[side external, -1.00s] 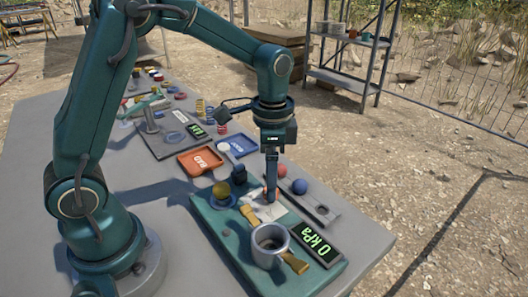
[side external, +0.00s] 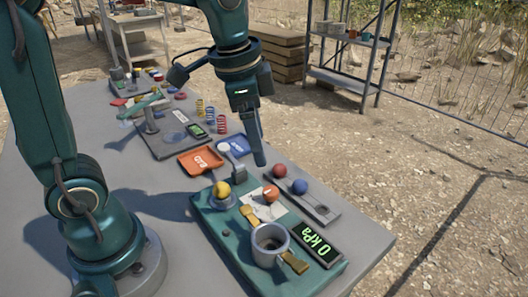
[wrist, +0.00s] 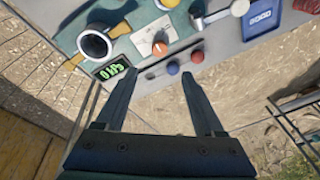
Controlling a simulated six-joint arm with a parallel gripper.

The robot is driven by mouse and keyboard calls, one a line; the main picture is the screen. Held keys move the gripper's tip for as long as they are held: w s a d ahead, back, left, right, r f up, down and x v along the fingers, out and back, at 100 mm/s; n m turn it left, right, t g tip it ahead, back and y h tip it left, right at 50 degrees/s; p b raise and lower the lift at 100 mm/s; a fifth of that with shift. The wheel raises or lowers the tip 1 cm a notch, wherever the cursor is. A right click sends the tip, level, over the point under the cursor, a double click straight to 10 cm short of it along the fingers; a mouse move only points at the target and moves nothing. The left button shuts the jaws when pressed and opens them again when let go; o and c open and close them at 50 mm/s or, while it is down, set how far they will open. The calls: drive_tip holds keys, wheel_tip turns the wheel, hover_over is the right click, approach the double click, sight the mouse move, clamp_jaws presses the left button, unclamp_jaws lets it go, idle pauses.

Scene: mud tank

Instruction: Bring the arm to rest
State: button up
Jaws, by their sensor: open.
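My gripper (side external: 259,164) hangs above the table near the edge farthest from my base, fingers pointing down. In the wrist view my gripper (wrist: 160,77) has its two fingers spread apart with nothing between them. Below and beyond the fingertips in that view are a red ball (wrist: 197,56) and a blue ball (wrist: 172,68), apart from the fingers. In the side view the red ball (side external: 279,171) and blue ball (side external: 299,187) sit on a grey slotted strip (side external: 322,211).
A teal board (side external: 228,241) carries a metal pot (side external: 268,247), a kPa display (side external: 316,243), a yellow ball (side external: 222,189) and an orange knob (side external: 270,193). Orange (side external: 200,160) and blue (side external: 236,145) trays lie behind. A shelf rack (side external: 345,75) stands beyond the table.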

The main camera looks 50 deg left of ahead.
drive_tip(key=s+f+n+t, duration=0.1)
drive_tip(key=s+n+t, duration=0.2)
drive_tip(key=s+n, duration=0.3)
drive_tip(key=s, duration=0.4)
drive_tip(key=shift+s+n, duration=0.15)
drive_tip(key=shift+n, duration=0.25)
drive_tip(key=shift+f, duration=0.1)
